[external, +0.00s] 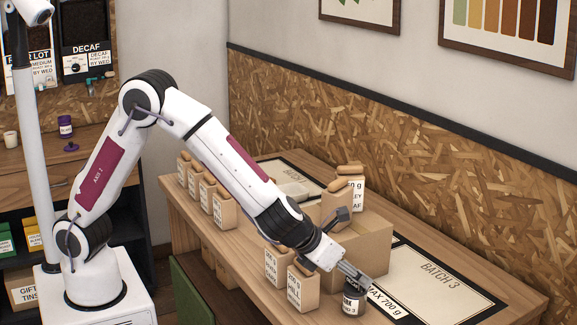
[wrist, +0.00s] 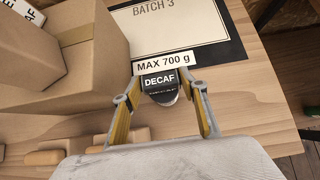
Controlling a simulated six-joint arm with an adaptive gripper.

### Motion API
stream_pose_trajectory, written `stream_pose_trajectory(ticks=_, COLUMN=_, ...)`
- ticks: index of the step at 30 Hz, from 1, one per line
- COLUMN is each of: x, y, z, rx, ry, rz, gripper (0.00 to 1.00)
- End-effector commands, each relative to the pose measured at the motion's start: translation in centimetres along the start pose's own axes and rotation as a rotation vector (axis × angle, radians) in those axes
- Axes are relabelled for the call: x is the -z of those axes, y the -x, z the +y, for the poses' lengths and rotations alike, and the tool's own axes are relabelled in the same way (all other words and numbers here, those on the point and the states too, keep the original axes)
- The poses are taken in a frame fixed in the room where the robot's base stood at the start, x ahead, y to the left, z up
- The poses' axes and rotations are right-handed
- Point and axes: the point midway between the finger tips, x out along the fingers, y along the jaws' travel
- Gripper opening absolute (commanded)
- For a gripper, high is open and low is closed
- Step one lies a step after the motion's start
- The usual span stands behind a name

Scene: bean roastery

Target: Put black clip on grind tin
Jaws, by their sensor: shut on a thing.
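My gripper (external: 357,276) reaches down to the right front of the bench. In the wrist view its two fingers (wrist: 162,85) are shut on a small black piece lettered DECAF (wrist: 159,81), which looks like the black clip. Directly beneath it is a dark round tin (wrist: 166,99), mostly hidden by the clip. In the external view this dark tin (external: 353,302) stands upright on the bench, with my fingertips at its top. The clip appears to be against the tin; the exact contact is too small to tell.
A MAX 700 g label (wrist: 163,63) and the BATCH 3 mat (external: 437,286) lie just beyond the tin. A cardboard box (external: 368,247) stands to the left in the wrist view. Several paper bags (external: 303,288) line the bench's front edge. The mat is clear.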

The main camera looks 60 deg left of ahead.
Motion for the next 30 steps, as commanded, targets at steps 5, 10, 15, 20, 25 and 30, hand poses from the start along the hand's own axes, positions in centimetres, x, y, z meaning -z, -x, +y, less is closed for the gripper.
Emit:
stream_pose_trajectory(ticks=5, x=0.1, y=-0.1, z=0.0, rx=0.000, ry=0.000, rz=0.000, gripper=0.33)
stream_pose_trajectory(ticks=10, x=0.2, y=-0.2, z=0.0, rx=0.000, ry=0.000, rz=0.000, gripper=0.59)
stream_pose_trajectory(ticks=15, x=0.2, y=-0.2, z=0.0, rx=0.000, ry=0.000, rz=0.000, gripper=0.59)
stream_pose_trajectory(ticks=20, x=0.1, y=-0.2, z=0.0, rx=0.000, ry=0.000, rz=-0.001, gripper=0.59)
stream_pose_trajectory(ticks=25, x=-0.1, y=0.1, z=0.0, rx=0.001, ry=0.001, rz=-0.001, gripper=0.59)
stream_pose_trajectory(ticks=30, x=-0.1, y=1.2, z=-0.1, rx=0.001, ry=0.000, rz=-0.002, gripper=0.59)
